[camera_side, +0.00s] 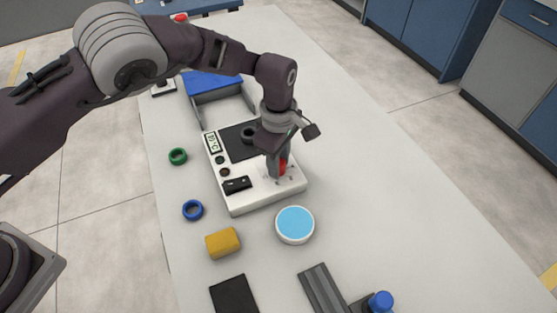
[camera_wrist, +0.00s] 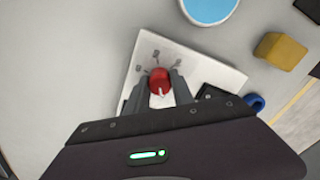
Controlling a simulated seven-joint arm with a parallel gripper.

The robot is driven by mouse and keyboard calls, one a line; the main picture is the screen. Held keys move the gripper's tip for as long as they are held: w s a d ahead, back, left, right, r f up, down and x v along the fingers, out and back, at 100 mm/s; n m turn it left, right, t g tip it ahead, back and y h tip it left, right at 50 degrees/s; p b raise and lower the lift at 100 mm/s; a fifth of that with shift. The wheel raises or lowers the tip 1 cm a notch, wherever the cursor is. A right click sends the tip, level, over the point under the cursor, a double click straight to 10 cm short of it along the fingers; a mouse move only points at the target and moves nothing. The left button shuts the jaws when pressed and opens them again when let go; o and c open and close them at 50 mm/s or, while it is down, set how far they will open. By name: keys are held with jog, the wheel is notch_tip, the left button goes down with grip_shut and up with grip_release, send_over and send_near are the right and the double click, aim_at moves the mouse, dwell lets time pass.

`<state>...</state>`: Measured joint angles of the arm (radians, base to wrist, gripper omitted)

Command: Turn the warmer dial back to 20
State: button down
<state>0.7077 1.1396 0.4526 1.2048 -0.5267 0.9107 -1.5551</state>
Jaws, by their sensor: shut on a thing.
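The warmer (camera_side: 235,200) is a white box on the table with a dark top plate, a small display (camera_side: 211,142) and dark buttons. Its red dial (camera_side: 283,167) is on the near right part of the top face. In the wrist view the dial (camera_wrist: 159,80) has a white pointer mark and small marks around it. My gripper (camera_side: 279,170) points down over the dial. In the wrist view the two fingers of my gripper (camera_wrist: 158,88) are on either side of the dial, shut on it. The display reading is too small to tell.
A round container with a blue top (camera_side: 295,224) stands close in front of the warmer. A yellow block (camera_side: 223,242), a blue ring (camera_side: 193,210) and a green ring (camera_side: 177,156) lie to the left. A blue-topped rack (camera_side: 212,84) stands behind. The table's right side is clear.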

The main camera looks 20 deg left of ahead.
jog(key=c, duration=1.1)
grip_release()
notch_tip(320, 180, up, 7)
jog(key=shift+r, duration=0.1)
